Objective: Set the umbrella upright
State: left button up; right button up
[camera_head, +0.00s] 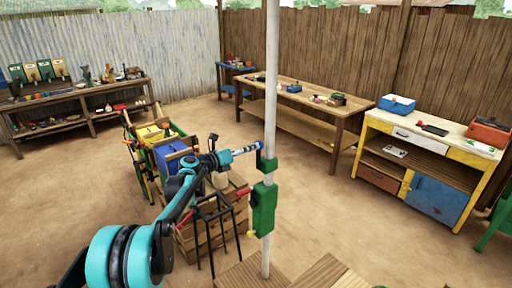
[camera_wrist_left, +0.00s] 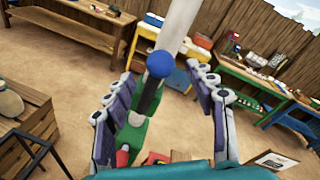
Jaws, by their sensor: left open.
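A pale grey umbrella pole (camera_head: 270,100) rises out of the top of the head view, nearly vertical there; no canopy shows. Green fittings (camera_head: 264,208) are fixed on its lower part, with a red-tipped lever sticking out left. My left gripper (camera_head: 252,149) is open just left of the pole. Its fingers (camera_wrist_left: 160,85) stand on either side of the black handle, apart from it as far as I can tell. My right gripper is out of view.
Wooden crates (camera_head: 210,228) and a cart with yellow and blue boxes (camera_head: 172,153) stand behind my left arm. A yellow-and-white workbench (camera_head: 440,141) is at right. Bare ground lies between.

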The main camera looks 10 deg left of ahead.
pick_arm(q)
jog(key=v, duration=0.5)
jog(key=shift+s+a, duration=0.2)
jog(key=shift+s, duration=0.1)
jog(key=shift+d, duration=0.1)
jog(key=s+d+f+m+g+y+b, duration=0.25)
jog(key=s+f+m, duration=0.25)
jog(key=s+m, duration=0.4)
jog(key=s+d+f+m+g+y+b, duration=0.1)
jog(key=s+d+f+m+g+b, duration=0.2)
jog(key=s+m, duration=0.6)
jog(key=s+a+f+m+y+b, duration=0.3)
jog(key=s+f+m, duration=0.5)
jog(key=s, duration=0.5)
jog(key=s+a+f+m+y+b, duration=0.3)
jog(key=s+f+m, duration=0.6)
jog(key=s+f, duration=0.2)
jog(key=shift+s+a+f+y+b, duration=0.2)
jog(key=shift+s+f+y+b, duration=0.15)
jog(key=shift+s, duration=0.55)
